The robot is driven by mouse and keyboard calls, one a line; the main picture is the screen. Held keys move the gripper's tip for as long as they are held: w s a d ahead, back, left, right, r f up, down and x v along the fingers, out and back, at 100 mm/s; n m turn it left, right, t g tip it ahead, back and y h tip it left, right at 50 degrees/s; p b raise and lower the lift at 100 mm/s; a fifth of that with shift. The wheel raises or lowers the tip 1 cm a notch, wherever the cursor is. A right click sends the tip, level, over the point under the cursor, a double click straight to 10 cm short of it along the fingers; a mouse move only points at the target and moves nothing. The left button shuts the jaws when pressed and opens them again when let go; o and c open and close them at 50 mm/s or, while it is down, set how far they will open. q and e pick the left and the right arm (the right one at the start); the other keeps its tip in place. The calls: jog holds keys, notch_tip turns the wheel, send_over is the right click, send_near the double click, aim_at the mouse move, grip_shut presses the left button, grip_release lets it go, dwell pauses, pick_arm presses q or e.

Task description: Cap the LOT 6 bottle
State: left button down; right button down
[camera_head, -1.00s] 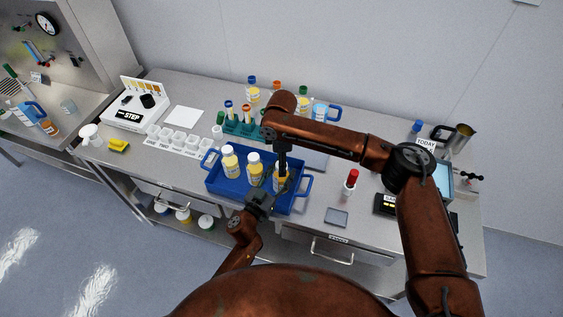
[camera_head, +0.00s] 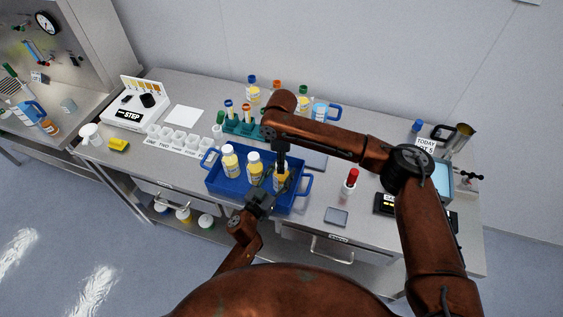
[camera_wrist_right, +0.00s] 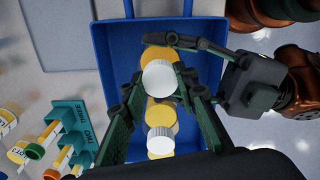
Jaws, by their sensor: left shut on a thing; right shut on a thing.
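Three yellow bottles with white labels stand in the blue tray (camera_head: 229,187). The left bottle (camera_head: 230,163) and the middle bottle (camera_head: 254,170) wear white caps. My left gripper (camera_head: 274,187) is shut on the right-hand bottle (camera_head: 281,183); its fingers also show from the right in the wrist view (camera_wrist_right: 177,64). My right gripper (camera_head: 281,165) points down over that bottle. In the wrist view its fingers (camera_wrist_right: 160,88) are shut on a white cap (camera_wrist_right: 158,76), directly over the yellow bottle (camera_wrist_right: 157,53). I cannot tell whether the cap is seated. The lot numbers are unreadable.
A green tube rack (camera_head: 240,128) and several bottles stand behind the tray. A red-capped bottle (camera_head: 350,183) and a dark flat pad (camera_head: 336,217) are to the right. White cups (camera_head: 179,142) stand left. My right arm covers part of the bench's back.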

jog(key=c, duration=1.4)
grip_release()
jog(key=shift+c, duration=0.2)
notch_tip(320, 180, up, 12)
pick_arm(q)
jog(key=c, duration=1)
grip_release()
jog(key=shift+o, duration=0.2)
jog(key=shift+s, duration=0.1)
jog(key=v, duration=1.2)
